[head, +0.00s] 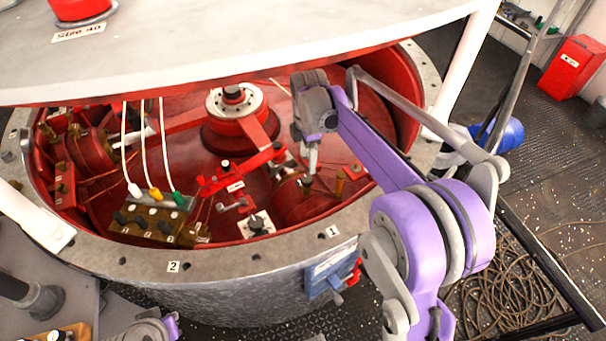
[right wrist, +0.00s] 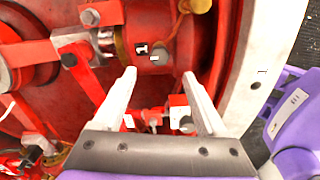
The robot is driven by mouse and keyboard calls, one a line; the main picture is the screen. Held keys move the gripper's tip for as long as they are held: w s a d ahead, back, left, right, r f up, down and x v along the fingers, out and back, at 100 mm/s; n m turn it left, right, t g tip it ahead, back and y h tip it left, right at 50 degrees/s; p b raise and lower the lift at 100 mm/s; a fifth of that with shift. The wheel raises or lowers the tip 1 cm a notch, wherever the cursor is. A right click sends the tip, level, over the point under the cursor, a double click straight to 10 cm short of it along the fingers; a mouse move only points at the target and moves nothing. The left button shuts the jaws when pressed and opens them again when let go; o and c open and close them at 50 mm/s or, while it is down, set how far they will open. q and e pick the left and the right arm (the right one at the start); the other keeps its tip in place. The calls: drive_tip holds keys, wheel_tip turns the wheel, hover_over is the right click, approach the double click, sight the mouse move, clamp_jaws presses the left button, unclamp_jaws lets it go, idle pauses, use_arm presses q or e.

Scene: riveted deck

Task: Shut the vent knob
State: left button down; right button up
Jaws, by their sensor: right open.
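My right gripper (head: 309,172) reaches down inside the round red well, its pale fingers above the red cylinder (head: 300,202) on the well's right side. In the right wrist view the two white fingers of this gripper (right wrist: 160,75) are apart, with nothing held between them. The cylinder (right wrist: 165,35) lies ahead of and below them, with a brass fitting (right wrist: 198,6) on it. A small red and white block (right wrist: 181,113) shows between the fingers. I cannot tell for certain which part is the vent knob. My left gripper does not show.
The grey flanged rim (head: 215,262) surrounds the well, and a large pale lid (head: 230,40) hangs above it. A valve block (head: 150,222) with white, yellow and green plugs sits at left. A central hub (head: 235,103) and red linkages crowd the inside.

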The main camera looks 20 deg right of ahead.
sight(307, 178)
wheel_tip(307, 178, down, 9)
drive_tip(key=shift+r, duration=0.1)
idle(0.3)
clamp_jaws()
